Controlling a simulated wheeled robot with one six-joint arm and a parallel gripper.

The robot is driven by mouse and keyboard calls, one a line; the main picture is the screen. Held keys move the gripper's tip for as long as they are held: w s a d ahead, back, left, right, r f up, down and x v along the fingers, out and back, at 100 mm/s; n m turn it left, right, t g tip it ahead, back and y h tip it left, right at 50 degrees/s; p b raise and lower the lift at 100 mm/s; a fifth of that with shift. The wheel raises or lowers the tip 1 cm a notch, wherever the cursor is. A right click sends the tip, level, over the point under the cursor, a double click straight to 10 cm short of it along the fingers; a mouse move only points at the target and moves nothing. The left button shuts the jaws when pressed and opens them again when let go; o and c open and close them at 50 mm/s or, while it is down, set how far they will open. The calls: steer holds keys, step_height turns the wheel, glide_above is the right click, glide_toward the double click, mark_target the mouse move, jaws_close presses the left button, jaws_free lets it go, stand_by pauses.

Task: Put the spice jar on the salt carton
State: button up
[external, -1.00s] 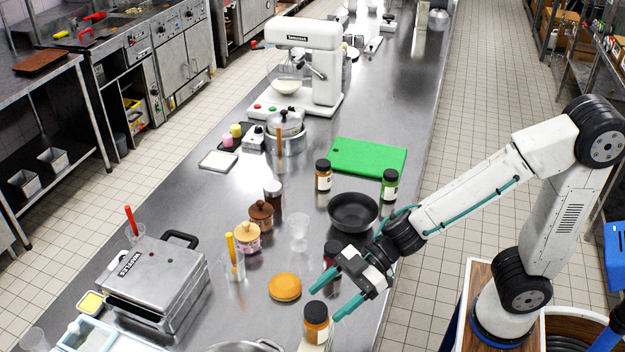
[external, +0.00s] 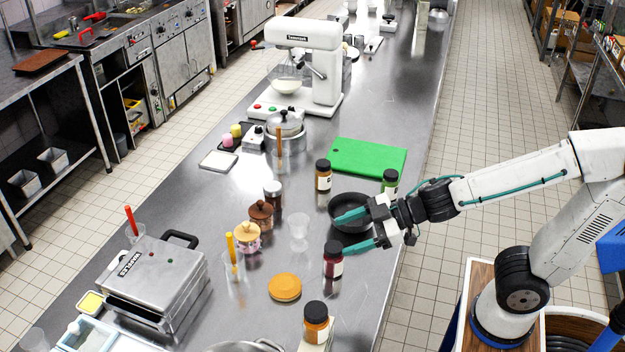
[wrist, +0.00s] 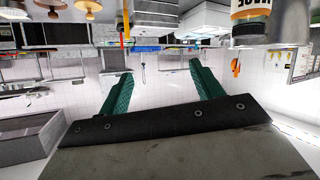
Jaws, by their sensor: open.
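The spice jar (external: 316,322), with a black lid, orange contents and a pale label, is upright at the bottom of the external view. It appears to rest on the pale salt carton (external: 306,346), which is mostly hidden by the jar and cut off by the frame edge. My gripper (external: 353,231) is open and empty, apart from the jar, farther up the counter. Its teal fingers are over the black bowl's near side and close to a dark red jar. In the wrist view my gripper (wrist: 160,70) shows spread fingers with nothing between them.
The dark red jar (external: 333,260) stands just beside the lower finger. An orange round item (external: 285,287) and a clear glass (external: 299,228) stand left. A labelled jar (wrist: 251,12) is cut off at the wrist view's top.

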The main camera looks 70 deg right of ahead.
steer(key=s+d+f+m+g+h, duration=0.1)
steer(key=s+d+m+h, duration=0.25)
steer(key=d, duration=0.25)
steer(key=s+d+f+m+g+h, duration=0.1)
steer(key=s+d+m+g+h, duration=0.15)
steer(key=d+h, duration=0.35)
steer(key=s+a+f+g+y, duration=0.1)
steer(key=s+g+y, duration=0.1)
steer(key=s, duration=0.6)
steer(key=s+a+f+m+g+y, duration=0.1)
steer(key=s+f+g+y, duration=0.1)
steer(key=s+g, duration=0.3)
steer(key=s, duration=0.4)
steer(key=shift+s, duration=0.25)
